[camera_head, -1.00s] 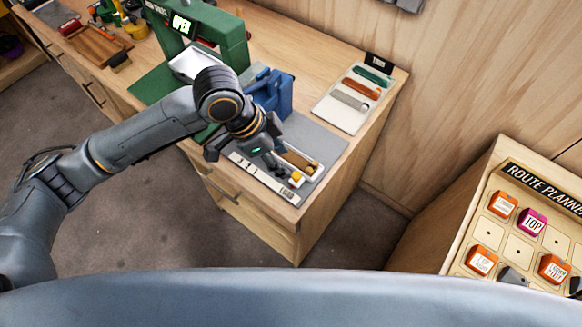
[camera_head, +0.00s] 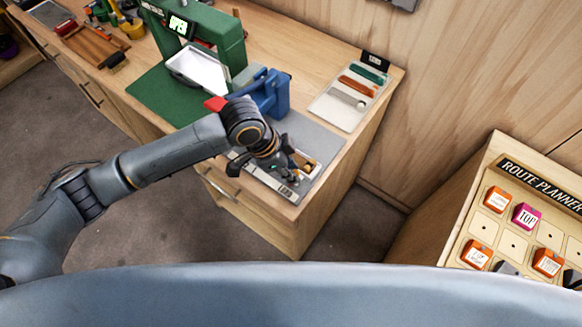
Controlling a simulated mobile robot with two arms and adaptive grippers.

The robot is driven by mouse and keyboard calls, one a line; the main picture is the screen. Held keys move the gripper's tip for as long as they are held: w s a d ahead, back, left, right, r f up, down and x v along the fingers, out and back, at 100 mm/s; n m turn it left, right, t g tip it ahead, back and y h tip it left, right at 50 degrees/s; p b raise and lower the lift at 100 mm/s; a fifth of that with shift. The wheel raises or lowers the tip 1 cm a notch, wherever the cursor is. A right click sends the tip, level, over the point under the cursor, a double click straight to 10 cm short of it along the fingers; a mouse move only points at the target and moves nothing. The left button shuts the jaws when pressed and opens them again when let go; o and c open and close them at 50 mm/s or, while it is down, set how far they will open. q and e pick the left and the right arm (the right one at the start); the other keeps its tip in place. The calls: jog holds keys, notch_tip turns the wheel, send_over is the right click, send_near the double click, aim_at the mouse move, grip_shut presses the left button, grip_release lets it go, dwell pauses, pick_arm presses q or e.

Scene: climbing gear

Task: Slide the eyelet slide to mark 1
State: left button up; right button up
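A pale marked strip (camera_head: 277,185) lies along the front of a grey mat (camera_head: 323,137) at the table's near corner. My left gripper (camera_head: 287,172) is low over this strip, pointing down. It covers part of the strip and of a small tray (camera_head: 313,167) with wooden and yellow parts behind it. I cannot make out the eyelet slide or mark 1; the arm and gripper may hide them. The fingers are small and dark, so I cannot tell whether they are open, shut or touching anything. My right gripper is not in view.
A blue device (camera_head: 271,92) stands just behind my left wrist, with a red block (camera_head: 215,103) beside the arm. A green press (camera_head: 222,38) stands farther left. A pale board with coloured strips (camera_head: 338,110) lies behind right. The route planner (camera_head: 510,215) is at the right.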

pick_arm(q)
grip_shut()
jog(key=w+a, duration=0.1)
jog(key=a, duration=0.1)
jog(key=w+a, duration=0.2)
jog(key=shift+a, duration=0.1)
jog(key=o, duration=0.9)
grip_release()
jog(key=shift+r, duration=0.1)
notch_tip(320, 180, up, 10)
jog(key=shift+f, duration=0.1)
